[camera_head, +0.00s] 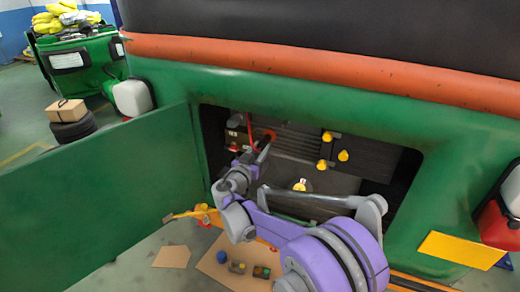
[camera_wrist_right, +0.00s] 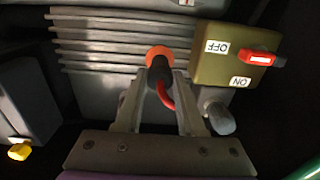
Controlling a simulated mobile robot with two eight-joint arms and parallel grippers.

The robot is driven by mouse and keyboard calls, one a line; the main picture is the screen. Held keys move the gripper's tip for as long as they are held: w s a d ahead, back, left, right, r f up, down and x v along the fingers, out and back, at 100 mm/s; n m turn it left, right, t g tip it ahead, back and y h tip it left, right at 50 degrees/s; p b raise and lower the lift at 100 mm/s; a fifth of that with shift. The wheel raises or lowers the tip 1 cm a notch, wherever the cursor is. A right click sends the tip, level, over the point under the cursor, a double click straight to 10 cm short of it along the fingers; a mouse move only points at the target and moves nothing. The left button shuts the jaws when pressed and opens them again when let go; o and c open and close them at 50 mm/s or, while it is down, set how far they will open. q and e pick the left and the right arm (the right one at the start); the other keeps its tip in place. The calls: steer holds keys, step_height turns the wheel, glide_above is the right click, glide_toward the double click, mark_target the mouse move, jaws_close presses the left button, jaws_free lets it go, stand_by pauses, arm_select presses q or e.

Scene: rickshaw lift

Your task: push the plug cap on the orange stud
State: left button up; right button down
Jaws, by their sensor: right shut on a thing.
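The orange stud (camera_wrist_right: 158,52) shows in the right wrist view as an orange ring on the grey ribbed housing. The dark plug cap (camera_wrist_right: 160,74), with a red cable curving from it, is right in front of the stud and covers its middle. I cannot tell how far the cap sits on the stud. My right gripper (camera_wrist_right: 164,84) is shut on the plug cap, one finger on each side. In the head view my right gripper (camera_head: 264,146) reaches into the open compartment, beside the orange stud (camera_head: 270,133). My left gripper is not in view.
An ON/OFF switch box (camera_wrist_right: 235,53) with a red lever sits close right of the stud. A grey knob (camera_wrist_right: 220,118) is below it. The green door (camera_head: 100,195) stands open at the left. Yellow knobs (camera_head: 343,156) are deeper in the compartment.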

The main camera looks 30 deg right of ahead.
steer(key=shift+w+d, duration=0.15)
stand_by(0.4)
steer(key=shift+w+d, duration=0.15)
steer(key=shift+d, duration=0.05)
stand_by(0.9)
steer(key=shift+c, duration=2.2)
jaws_free()
steer(key=shift+c, duration=0.6)
steer(key=shift+a, duration=0.1)
steer(key=shift+s+a, duration=0.2)
steer(key=v, duration=0.7)
steer(key=shift+p, duration=0.4)
